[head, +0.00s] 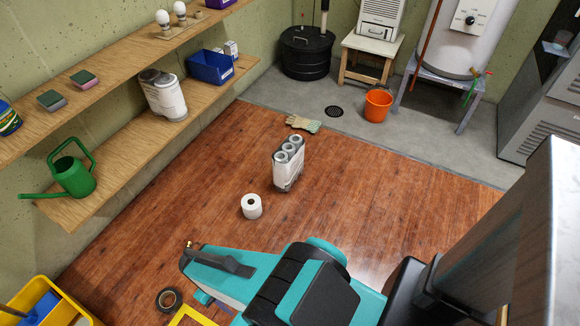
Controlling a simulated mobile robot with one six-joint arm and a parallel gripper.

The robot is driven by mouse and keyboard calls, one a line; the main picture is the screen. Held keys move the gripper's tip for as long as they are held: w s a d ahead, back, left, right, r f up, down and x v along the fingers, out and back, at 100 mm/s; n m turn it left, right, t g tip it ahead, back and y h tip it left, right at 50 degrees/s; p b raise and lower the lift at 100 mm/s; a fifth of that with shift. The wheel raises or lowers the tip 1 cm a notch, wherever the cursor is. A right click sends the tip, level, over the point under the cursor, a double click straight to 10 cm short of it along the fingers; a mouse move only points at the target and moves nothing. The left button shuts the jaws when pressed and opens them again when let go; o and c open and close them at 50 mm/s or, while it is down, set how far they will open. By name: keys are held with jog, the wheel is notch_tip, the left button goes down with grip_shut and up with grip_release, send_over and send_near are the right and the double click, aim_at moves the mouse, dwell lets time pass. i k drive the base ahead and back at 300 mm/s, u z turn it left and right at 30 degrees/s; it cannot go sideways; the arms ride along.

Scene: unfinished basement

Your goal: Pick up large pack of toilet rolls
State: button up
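A wrapped pack of toilet rolls (287,172) stands upright on the wooden floor in the head view, with three roll ends showing in a row on top. I cannot tell for sure which pack is the larger. A single loose toilet roll (252,208) stands on the floor just in front of the floor pack. Teal and black parts, at least partly my arm, fill the bottom middle, apart from both packs. My gripper's fingers do not show.
Work gloves (303,124) lie behind the floor pack. An orange bucket (378,106) stands farther back. Black tape (169,299) and a yellow container (50,298) are at the lower left. The shelf holds a green watering can (75,178) and blue bin (211,68). Floor around the pack is mostly clear.

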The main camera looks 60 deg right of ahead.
aim_at(288, 161)
jog(key=i, duration=0.85)
jog(key=u, duration=0.05)
